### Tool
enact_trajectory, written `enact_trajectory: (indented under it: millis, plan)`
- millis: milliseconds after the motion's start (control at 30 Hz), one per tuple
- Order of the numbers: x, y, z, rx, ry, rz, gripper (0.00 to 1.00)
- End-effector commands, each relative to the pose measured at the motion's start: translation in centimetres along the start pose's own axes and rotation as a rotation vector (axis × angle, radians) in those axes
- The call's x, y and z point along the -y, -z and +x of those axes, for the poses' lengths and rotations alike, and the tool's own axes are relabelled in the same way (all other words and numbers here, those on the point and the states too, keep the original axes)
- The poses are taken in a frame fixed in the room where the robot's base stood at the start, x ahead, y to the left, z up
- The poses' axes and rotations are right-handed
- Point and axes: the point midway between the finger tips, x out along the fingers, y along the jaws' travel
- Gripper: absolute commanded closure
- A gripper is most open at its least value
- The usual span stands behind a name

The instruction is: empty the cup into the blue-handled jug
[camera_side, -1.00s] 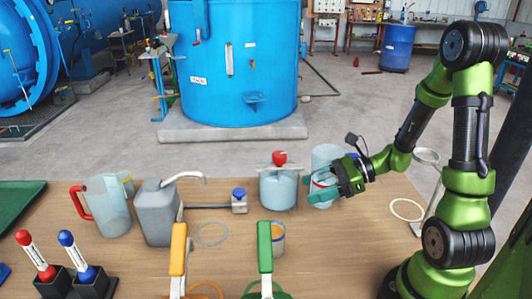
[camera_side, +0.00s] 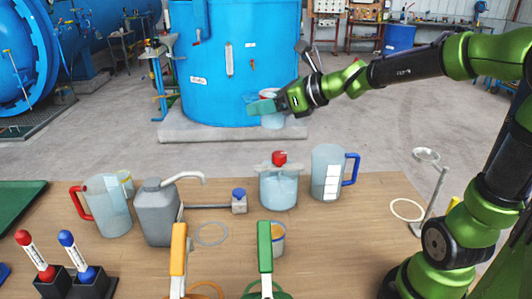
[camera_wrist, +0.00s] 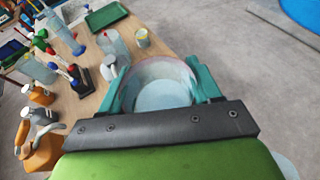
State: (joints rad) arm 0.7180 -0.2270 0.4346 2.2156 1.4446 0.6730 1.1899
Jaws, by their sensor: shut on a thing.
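My gripper (camera_side: 266,107) is shut on the cup (camera_side: 272,121) and holds it raised above the back of the table, in front of the blue tank. In the wrist view the cup (camera_wrist: 162,84) sits between the two teal fingers, with pale liquid or a pale bottom inside; I cannot tell which. The cup looks about upright. The blue-handled jug (camera_side: 327,172) stands upright on the table, below and to the right of my gripper, with its blue handle on the right and a white scale on its wall.
A vessel with a red knob (camera_side: 278,188) stands just left of the blue-handled jug. A red-handled jug (camera_side: 108,205) and a grey canister (camera_side: 157,212) are farther left. A metal stand (camera_side: 428,190) and a white ring (camera_side: 407,209) are at right. The air around the cup is clear.

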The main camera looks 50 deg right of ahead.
Motion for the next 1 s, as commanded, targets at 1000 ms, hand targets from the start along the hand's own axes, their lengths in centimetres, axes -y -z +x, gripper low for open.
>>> enact_trajectory:
  millis: [1000]
  plan:
    - [8.9,18.2,0.3,0.003,0.284,0.121,0.75]
